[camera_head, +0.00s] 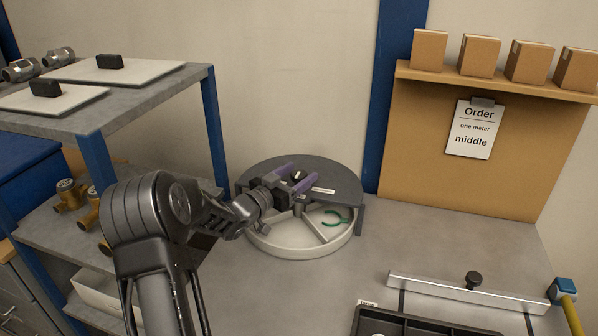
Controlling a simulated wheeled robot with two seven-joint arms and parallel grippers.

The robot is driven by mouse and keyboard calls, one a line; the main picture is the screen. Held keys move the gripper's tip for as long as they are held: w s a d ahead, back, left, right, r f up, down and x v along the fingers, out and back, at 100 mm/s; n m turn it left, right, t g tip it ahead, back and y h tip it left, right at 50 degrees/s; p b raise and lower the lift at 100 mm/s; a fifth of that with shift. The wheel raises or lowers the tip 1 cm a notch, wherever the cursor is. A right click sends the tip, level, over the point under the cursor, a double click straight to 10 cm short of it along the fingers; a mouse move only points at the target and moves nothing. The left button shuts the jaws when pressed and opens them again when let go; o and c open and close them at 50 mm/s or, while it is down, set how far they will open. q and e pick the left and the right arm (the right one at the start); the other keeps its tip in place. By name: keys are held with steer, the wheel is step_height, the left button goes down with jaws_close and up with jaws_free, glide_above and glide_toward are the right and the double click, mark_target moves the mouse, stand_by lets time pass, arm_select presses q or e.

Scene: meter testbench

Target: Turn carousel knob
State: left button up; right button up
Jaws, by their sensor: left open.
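The carousel is a round white tray (300,250) with dividers, partly under a dark grey top plate (335,175). A small black knob (299,174) stands on the top plate. My left gripper (300,176) reaches over the plate from the left. It is open, with its two purple fingers on either side of the knob. I cannot tell whether they touch it. A green open ring-shaped piece (334,218) lies in a front compartment. My arm hides the left part of the carousel. My right gripper is not in view.
A shelf unit (95,150) with brass fittings (70,194) stands at the left. A metal bar (466,293) and a black tray (425,328) lie at the front right. The bench right of the carousel is clear.

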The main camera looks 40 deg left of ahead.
arm_select(q)
steer(key=shift+w, duration=0.3)
steer(key=c, duration=1.3)
